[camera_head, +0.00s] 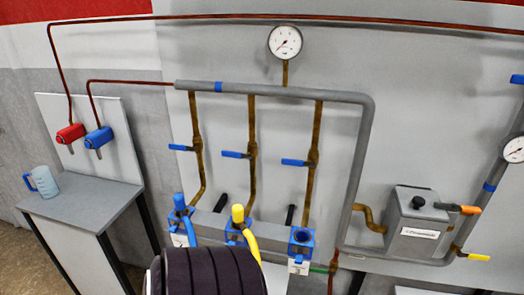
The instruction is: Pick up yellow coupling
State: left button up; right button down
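The yellow coupling (238,214) is in the lower middle of the head view. It sits upright on the middle of three blue-framed sockets in front of the grey wall. A yellow hose (252,243) curves down from it, and its lower end is hidden. A blue coupling (180,203) with a blue hose (190,231) sits on the socket to the left. The socket on the right (301,238) has no coupling on it. Neither of my grippers shows in this view.
Pipes with blue-handled valves (236,155) rise behind the sockets to a grey pipe (270,92) with a gauge (285,42). A grey box (413,225) stands right. A side table (85,208) with a blue-handled jug (42,182) stands left.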

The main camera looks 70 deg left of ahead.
aim_at(237, 210)
jog(key=u, duration=2.45)
